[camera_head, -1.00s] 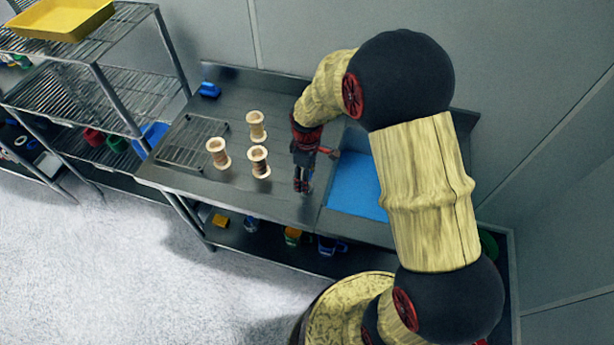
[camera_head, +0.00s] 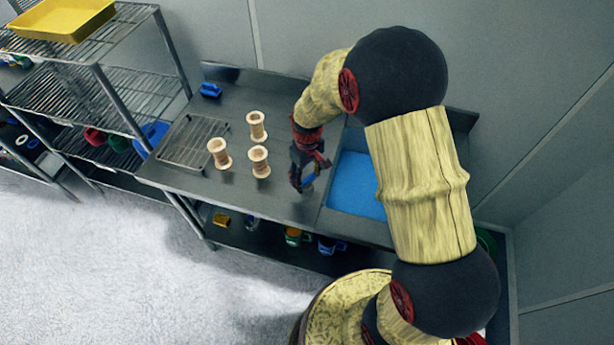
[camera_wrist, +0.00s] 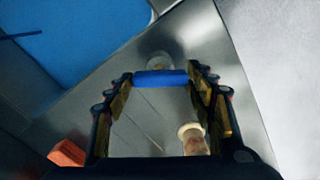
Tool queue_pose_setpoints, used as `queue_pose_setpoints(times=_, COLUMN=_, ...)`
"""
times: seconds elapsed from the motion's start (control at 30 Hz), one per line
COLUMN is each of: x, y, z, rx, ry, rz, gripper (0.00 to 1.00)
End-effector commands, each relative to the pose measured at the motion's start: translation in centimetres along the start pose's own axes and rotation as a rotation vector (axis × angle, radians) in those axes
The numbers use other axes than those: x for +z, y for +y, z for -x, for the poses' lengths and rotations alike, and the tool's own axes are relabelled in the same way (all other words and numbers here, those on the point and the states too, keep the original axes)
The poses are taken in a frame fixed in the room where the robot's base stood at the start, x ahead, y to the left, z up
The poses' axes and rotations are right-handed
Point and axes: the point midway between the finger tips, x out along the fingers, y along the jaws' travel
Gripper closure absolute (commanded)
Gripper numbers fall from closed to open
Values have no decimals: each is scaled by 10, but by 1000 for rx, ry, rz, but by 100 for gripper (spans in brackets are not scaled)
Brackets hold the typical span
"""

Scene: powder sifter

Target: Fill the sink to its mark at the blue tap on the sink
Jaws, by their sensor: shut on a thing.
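The sink (camera_head: 349,205) is set in the steel counter, to the right of my gripper; a flat bright blue area fills its visible inside. I cannot tell whether that is water or lining, and no mark can be made out. My gripper (camera_head: 302,186) is low over the counter at the sink's left edge. In the wrist view, its fingers are shut on a blue bar (camera_wrist: 160,78), which looks like the blue tap's handle. A pale round piece (camera_wrist: 158,60) shows just beyond it. The rest of the tap is hidden. An orange-red block (camera_wrist: 67,153) lies near the left finger.
Wooden spools (camera_head: 257,126) stand on the counter left of my gripper, beside a wire rack (camera_head: 193,142). A blue item (camera_head: 210,90) lies at the back. Wire shelves (camera_head: 75,90) with a yellow tray (camera_head: 62,20) stand left. The floor in front is clear.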

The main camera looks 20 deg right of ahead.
Motion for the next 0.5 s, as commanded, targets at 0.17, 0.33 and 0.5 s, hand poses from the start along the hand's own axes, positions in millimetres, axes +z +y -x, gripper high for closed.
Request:
queue_pose_setpoints(times=0.17, x=0, y=0, z=0, rx=0, ry=0, rz=-2, gripper=71)
queue_pose_setpoints(times=0.33, x=0, y=0, z=0, rx=0, ry=0, rz=-2, gripper=71)
queue_pose_setpoints(times=0.5, x=0, y=0, z=0, rx=0, ry=0, rz=-2, gripper=36)
